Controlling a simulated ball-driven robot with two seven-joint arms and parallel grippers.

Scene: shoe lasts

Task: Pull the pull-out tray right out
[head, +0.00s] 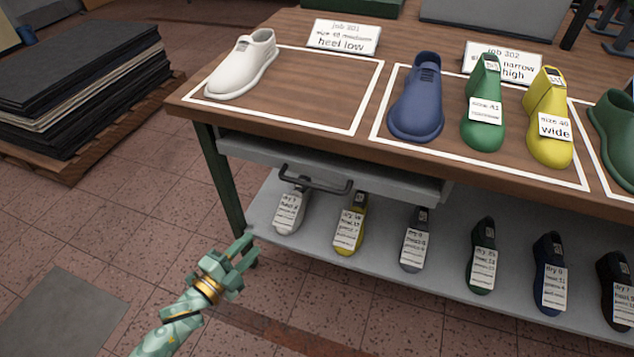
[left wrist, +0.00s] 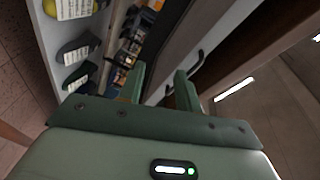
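The pull-out tray (head: 400,186) is a grey drawer hung under the left part of the bench top; its inside is hidden. Its dark bar handle (head: 316,184) is on the front and also shows in the left wrist view (left wrist: 197,65). My left gripper (head: 251,249) is below and left of the handle in the head view, apart from it. In the left wrist view its two fingers (left wrist: 160,85) are spread, with nothing between them and the handle just beyond the right finger. My right gripper is in neither view.
The wooden bench (head: 300,95) carries shoe lasts in white-outlined areas. The grey lower shelf (head: 330,245) holds several labelled lasts below the tray. A pallet with dark sheets (head: 80,85) stands at the left. The floor in front is clear.

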